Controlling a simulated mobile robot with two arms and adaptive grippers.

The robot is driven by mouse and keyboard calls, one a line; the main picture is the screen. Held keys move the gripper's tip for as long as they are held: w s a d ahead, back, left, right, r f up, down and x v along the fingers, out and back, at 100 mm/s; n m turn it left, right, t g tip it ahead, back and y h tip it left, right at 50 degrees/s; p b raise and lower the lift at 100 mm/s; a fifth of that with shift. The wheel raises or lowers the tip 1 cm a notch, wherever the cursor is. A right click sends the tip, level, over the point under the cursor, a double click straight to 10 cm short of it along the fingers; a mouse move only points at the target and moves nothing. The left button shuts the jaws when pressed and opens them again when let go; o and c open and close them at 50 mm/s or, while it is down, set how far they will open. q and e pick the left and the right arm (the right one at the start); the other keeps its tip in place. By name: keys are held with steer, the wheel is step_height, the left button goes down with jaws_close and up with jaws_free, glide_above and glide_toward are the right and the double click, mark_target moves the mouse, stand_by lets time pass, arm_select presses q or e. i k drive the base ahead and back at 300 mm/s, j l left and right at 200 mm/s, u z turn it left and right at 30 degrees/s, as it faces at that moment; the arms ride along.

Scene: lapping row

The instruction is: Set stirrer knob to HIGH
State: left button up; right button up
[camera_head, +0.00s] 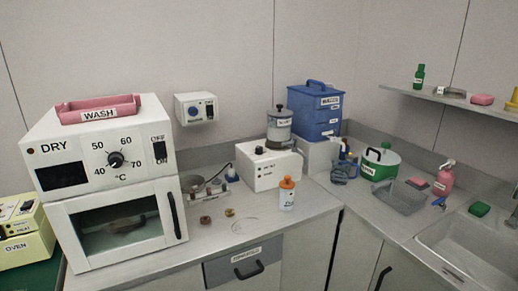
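A white box-shaped unit (262,173) stands on the counter at the middle of the picture, near the back wall. It may be the stirrer, but its labels are too small to read. A dark knob (259,150) shows on its top, and its setting cannot be told. A grey lidded jar (279,127) stands at its back right. A white wall box (196,108) to the left has a blue dial and a dark switch; its label is also too small to read. Neither of my grippers is in view.
A white drying oven (105,150) with a temperature dial stands at left. An orange-capped bottle (287,193) stands in front of the white unit. A blue box (315,108), a green-and-white container (381,162) and a sink (470,245) are to the right. The front counter is mostly clear.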

mark_target(258, 150)
steer(key=u, duration=0.35)
steer(key=i+l+u, duration=0.3)
steer(key=l+u, duration=0.3)
steer(key=i+l+u, duration=0.3)
steer(key=k+j, duration=0.05)
steer(key=k, duration=0.05)
